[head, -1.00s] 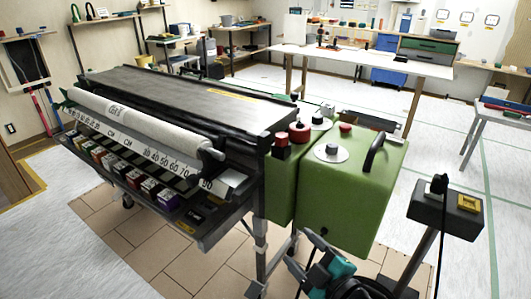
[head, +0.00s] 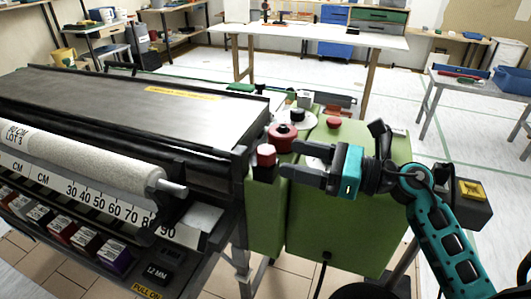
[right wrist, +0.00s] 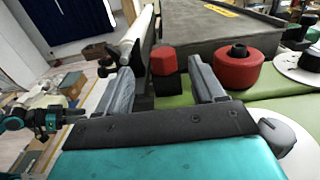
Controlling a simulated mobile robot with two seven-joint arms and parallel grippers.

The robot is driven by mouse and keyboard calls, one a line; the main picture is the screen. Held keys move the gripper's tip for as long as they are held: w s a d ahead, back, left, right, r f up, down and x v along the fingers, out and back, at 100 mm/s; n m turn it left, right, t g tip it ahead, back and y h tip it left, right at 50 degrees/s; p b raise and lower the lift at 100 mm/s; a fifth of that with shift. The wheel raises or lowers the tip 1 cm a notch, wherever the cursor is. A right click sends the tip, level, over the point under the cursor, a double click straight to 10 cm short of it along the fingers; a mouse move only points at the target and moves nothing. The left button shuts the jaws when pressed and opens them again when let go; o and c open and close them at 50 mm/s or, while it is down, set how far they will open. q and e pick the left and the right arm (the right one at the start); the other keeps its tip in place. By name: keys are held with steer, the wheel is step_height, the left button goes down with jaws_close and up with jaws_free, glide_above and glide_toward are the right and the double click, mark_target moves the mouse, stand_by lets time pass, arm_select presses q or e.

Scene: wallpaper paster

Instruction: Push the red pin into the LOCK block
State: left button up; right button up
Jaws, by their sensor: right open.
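The red pin (head: 266,151) stands upright on the small black LOCK block (head: 264,171) at the left edge of the green machine housing. I cannot read any lettering on the block. My right gripper (head: 286,158) is open and level, just right of the pin, its fingers pointing at it. In the right wrist view the pin (right wrist: 164,62) and block (right wrist: 167,85) show ahead between the two open fingers (right wrist: 160,82); I cannot tell if they touch. A teal and dark arm end, apparently my left gripper (right wrist: 62,116), shows small at the left of that view.
A larger red knob (head: 282,138) sits just behind the pin, with a white dial (head: 297,119) and a red button (head: 333,123) farther along the green housing (head: 340,220). The paster's roller (head: 80,160) lies left. A yellow-topped pedestal box (head: 470,192) stands right.

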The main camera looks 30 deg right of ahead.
mark_target(266, 149)
steer(key=shift+p+x, duration=0.45)
steer(key=shift+x, duration=3.05)
steer(key=shift+w+d, duration=0.15)
steer(key=shift+c, duration=0.4)
steer(key=c, duration=1)
steer(key=shift+r, duration=0.2)
